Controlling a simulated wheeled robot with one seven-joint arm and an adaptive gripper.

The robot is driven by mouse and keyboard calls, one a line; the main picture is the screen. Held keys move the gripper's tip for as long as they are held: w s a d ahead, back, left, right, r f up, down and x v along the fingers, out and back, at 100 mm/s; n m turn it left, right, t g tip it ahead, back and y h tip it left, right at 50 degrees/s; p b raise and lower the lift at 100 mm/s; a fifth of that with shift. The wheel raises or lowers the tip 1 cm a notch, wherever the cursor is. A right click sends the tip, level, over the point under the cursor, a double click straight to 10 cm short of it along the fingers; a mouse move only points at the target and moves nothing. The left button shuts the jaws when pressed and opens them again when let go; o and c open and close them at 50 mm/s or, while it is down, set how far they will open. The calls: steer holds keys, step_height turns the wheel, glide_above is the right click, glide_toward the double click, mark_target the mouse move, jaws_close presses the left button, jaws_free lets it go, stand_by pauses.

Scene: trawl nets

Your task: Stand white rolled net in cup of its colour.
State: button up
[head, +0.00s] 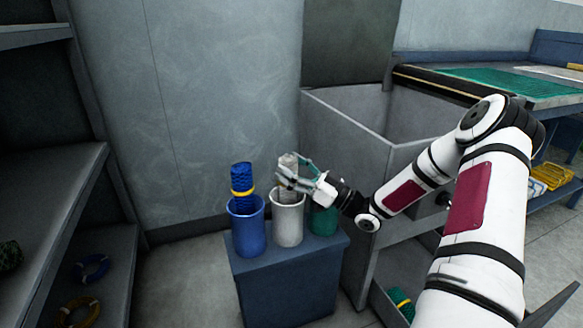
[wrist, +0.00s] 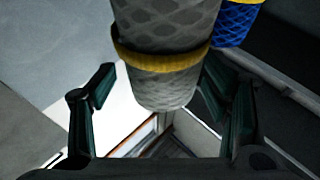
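The white rolled net (head: 289,162) stands roughly upright at the mouth of the white cup (head: 288,222), its upper part above the rim. How deep it sits is hidden by my fingers. In the wrist view the white rolled net (wrist: 162,90) shows a netted surface and a yellow band, with its end between my fingers. My gripper (head: 294,174) is at the net, reaching in from the right. In the wrist view my gripper (wrist: 160,78) has its fingers spread on both sides of the net, with a small gap visible at the left.
A blue cup (head: 248,232) holding a blue rolled net (head: 242,178) is at the left. A green cup (head: 323,222) is at the right, partly behind my gripper. All stand on a blue stand (head: 290,287). A grey bin (head: 335,135) is close behind at the right.

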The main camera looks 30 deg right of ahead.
steer(key=shift+f, duration=0.1)
steer(key=v, duration=1.2)
steer(key=shift+s, duration=0.1)
stand_by(0.8)
